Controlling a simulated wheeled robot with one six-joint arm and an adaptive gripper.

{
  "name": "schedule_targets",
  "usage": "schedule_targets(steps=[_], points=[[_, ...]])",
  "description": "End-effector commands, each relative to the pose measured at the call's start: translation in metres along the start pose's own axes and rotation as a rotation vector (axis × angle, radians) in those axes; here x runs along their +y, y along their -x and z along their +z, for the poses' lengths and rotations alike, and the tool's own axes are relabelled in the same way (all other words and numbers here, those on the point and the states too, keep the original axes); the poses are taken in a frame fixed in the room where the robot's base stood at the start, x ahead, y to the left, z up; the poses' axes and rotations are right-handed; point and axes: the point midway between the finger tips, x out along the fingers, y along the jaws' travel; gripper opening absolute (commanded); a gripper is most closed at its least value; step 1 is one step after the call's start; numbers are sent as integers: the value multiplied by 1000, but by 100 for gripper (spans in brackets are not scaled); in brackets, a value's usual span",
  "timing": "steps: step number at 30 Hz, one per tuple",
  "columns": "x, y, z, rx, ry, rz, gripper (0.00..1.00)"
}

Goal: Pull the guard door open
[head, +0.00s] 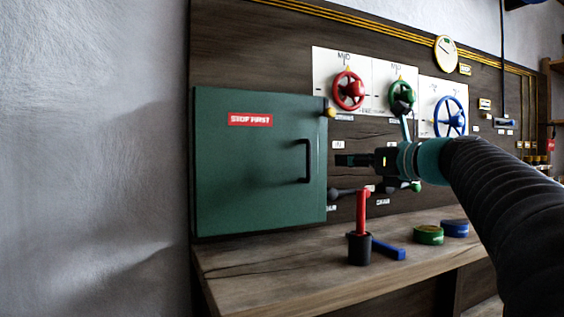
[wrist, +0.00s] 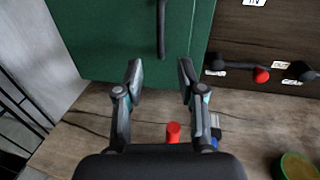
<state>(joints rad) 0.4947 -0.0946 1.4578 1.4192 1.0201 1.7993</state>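The green guard door (head: 250,170) with a red "STOP FIRST" label is closed flat on the panel at the left. Its black bar handle (head: 308,161) stands upright near the door's right edge. My gripper (head: 345,160) is to the right of the handle in the head view, apart from it. In the wrist view the door (wrist: 100,40) fills the upper left, and the handle (wrist: 162,30) shows above and between the fingertips. My gripper (wrist: 160,75) is open, with nothing between its fingers.
A black cup (head: 359,249) with a red-handled thing stands on the wooden bench (head: 270,265), beside a blue piece (head: 389,250). Green (head: 429,235) and blue rings lie to the right. Red (head: 348,91), green and blue handwheels and a lever with a red knob (wrist: 262,75) are on the panel.

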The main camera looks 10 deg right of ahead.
Motion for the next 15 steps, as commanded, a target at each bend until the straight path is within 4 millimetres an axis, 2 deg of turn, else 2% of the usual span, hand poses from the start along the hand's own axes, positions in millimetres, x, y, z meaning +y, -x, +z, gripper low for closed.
schedule_targets(steps=[5, 15], points=[[-2, -12, 7, -21, -35, 6, 39], [1, -73, 7, -18, -32, 11, 39]])
